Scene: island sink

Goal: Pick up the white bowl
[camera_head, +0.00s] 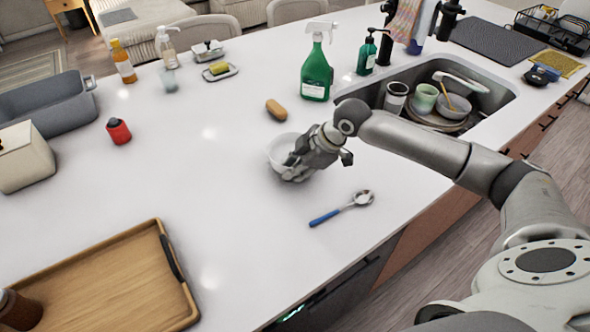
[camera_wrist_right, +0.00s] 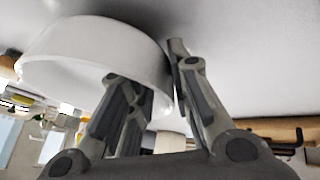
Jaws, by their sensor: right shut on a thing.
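The white bowl (camera_head: 279,152) is on or just above the white counter near its middle; I cannot tell whether it touches the counter. My right gripper (camera_head: 296,168) reaches it from the right and hides part of its right side. In the right wrist view the bowl (camera_wrist_right: 90,52) fills the upper left. The right gripper's fingers (camera_wrist_right: 152,65) are closed at its rim, with the bowl's wall between them. My left gripper is in neither view.
A blue-handled spoon (camera_head: 342,208) lies near the counter's front edge. A brown oval object (camera_head: 276,110) and a green spray bottle (camera_head: 316,72) stand behind the bowl. The sink (camera_head: 503,92) with dishes is at right. A wooden tray (camera_head: 115,285) is front left.

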